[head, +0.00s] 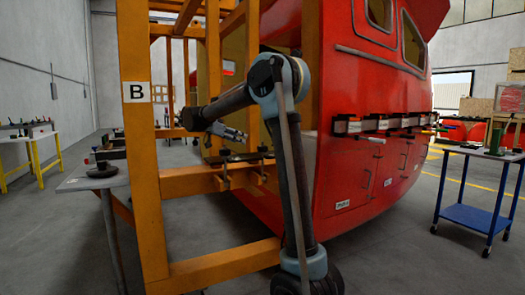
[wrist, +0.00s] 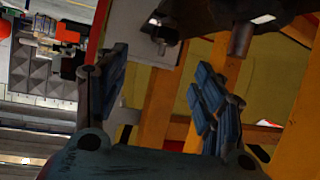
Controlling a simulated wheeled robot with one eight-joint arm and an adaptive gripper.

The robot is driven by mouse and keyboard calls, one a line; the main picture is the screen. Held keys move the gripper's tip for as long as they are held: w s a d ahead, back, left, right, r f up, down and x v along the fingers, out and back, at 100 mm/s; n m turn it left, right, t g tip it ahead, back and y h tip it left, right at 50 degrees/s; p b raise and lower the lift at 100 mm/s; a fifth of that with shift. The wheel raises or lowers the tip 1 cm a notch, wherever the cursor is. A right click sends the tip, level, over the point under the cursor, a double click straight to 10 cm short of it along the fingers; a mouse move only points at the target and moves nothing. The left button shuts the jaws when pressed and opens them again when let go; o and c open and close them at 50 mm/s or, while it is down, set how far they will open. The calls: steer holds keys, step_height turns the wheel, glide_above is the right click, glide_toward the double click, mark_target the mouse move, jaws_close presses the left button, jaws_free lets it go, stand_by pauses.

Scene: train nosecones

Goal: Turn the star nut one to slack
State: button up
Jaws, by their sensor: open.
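Two dark clamp fittings with upright knobs, the left one (head: 225,154) and the right one (head: 262,149), stand on the orange crossbeam (head: 190,184). I cannot tell which bears star nut one, and no star shape is clear at this size. My gripper (head: 236,134) is level, just above the beam and near the left fitting. In the wrist view my gripper (wrist: 160,85) has its two blue-padded fingers wide apart with nothing between them. A dark part with a round stub (wrist: 240,38) shows beyond the fingertips, at upper right; I cannot tell if it is the nut.
The orange frame post (head: 143,150) with a "B" sign (head: 137,92) stands left of my arm. The red nosecone (head: 365,110) is close behind on the right. A grey table (head: 80,184) stands at left and a blue cart (head: 468,214) at right. Floor between is clear.

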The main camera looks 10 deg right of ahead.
glide_toward(263, 146)
steer(key=x, duration=1)
steer(key=shift+w+f, duration=0.3)
steer(key=shift+w, duration=0.1)
steer(key=c, duration=1.1)
